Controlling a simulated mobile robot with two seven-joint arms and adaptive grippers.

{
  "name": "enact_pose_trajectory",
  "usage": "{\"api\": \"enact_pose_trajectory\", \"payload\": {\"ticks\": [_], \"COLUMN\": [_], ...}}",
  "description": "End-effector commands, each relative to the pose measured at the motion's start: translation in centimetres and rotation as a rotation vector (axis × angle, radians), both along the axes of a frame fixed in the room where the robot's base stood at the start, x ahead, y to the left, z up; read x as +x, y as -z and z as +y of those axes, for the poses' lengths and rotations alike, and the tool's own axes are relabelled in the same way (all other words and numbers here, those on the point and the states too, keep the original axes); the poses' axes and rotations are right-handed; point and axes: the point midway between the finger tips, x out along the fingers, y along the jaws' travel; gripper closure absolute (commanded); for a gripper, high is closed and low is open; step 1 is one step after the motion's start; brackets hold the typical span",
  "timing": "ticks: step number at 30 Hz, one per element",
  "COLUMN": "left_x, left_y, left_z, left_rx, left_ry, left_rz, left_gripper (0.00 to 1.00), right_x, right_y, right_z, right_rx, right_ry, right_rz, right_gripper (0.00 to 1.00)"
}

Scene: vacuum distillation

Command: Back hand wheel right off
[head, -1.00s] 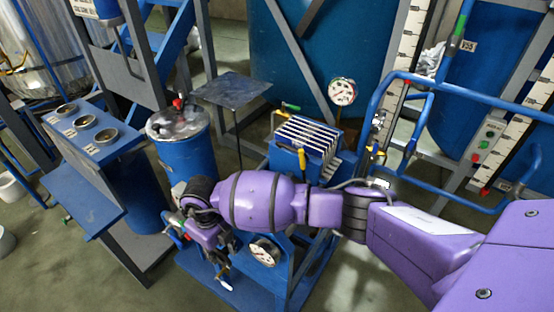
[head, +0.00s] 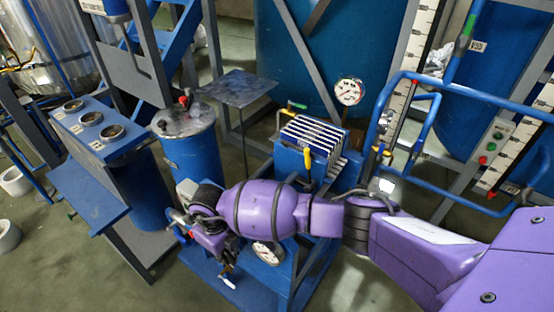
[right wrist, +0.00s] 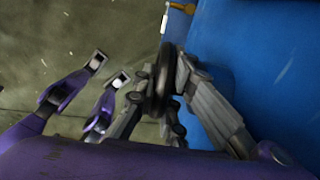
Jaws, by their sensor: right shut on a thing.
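The hand wheel (right wrist: 163,88) shows in the right wrist view as a small dark disc seen nearly edge-on. My right gripper (right wrist: 168,72) is shut on it, with one grey finger on either side. In the head view my right gripper (head: 209,237) is at the lower front left of the blue pump frame. The wheel cannot be made out there, as the purple wrist covers that spot. My left gripper is not in the head view.
A blue frame with a white finned block (head: 310,142) stands right of the gripper. A gauge (head: 268,254) is partly hidden under my forearm. A lidded blue vessel (head: 190,150) stands behind, and a blue panel with round dials (head: 92,118) is at left.

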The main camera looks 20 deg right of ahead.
Motion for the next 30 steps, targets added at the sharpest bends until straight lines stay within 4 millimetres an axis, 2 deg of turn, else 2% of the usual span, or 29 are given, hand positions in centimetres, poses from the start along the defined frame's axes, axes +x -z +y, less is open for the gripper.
{"api": "enact_pose_trajectory", "payload": {"ticks": [11, 22, 23, 27, 30], "left_x": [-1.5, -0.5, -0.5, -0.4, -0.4], "left_y": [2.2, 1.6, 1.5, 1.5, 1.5], "left_z": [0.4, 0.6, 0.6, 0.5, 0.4], "left_rx": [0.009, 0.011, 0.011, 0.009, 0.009], "left_ry": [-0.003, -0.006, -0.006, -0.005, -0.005], "left_rz": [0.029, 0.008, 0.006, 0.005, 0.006], "left_gripper": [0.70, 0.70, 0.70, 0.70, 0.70], "right_x": [0.3, 0.3, 0.3, 0.3, 0.3], "right_y": [0.3, -0.1, -0.1, -0.1, -0.1], "right_z": [0.2, 0.1, 0.1, 0.1, 0.1], "right_rx": [-0.129, -0.146, -0.146, -0.146, -0.145], "right_ry": [-0.002, 0.000, 0.000, 0.000, 0.000], "right_rz": [0.174, 0.197, 0.197, 0.197, 0.198], "right_gripper": [1.00, 1.00, 0.88, 0.70, 0.70]}}
